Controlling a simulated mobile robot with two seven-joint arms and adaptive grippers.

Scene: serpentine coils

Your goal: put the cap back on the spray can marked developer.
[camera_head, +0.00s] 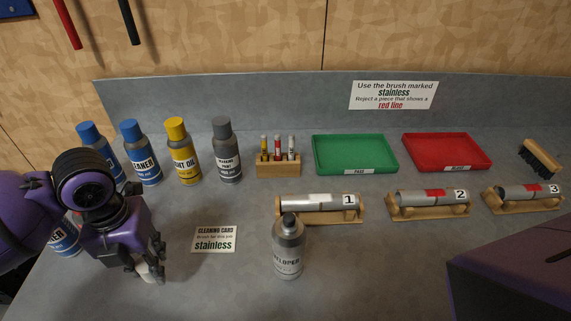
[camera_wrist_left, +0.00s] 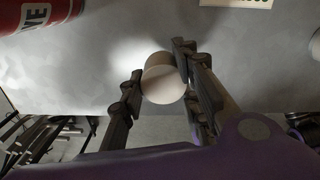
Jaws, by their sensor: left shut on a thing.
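The silver spray can marked developer (camera_head: 287,258) stands upright at the front middle of the bench, with its grey top bare of a cap. My left gripper (camera_head: 153,268) is left of the can, low over the bench and apart from it. It is shut on a pale rounded thing, which looks like the cap (camera_wrist_left: 165,86), between its fingers in the left wrist view. The cap is mostly hidden by the fingers in the head view. My right gripper is not in view.
Blue-capped cans (camera_head: 141,157), a yellow can (camera_head: 181,153) and a grey-capped can (camera_head: 227,153) stand behind my left gripper. A cleaning card (camera_head: 214,239) lies between gripper and developer can. A wooden stand with tube 1 (camera_head: 318,205) is close behind the can.

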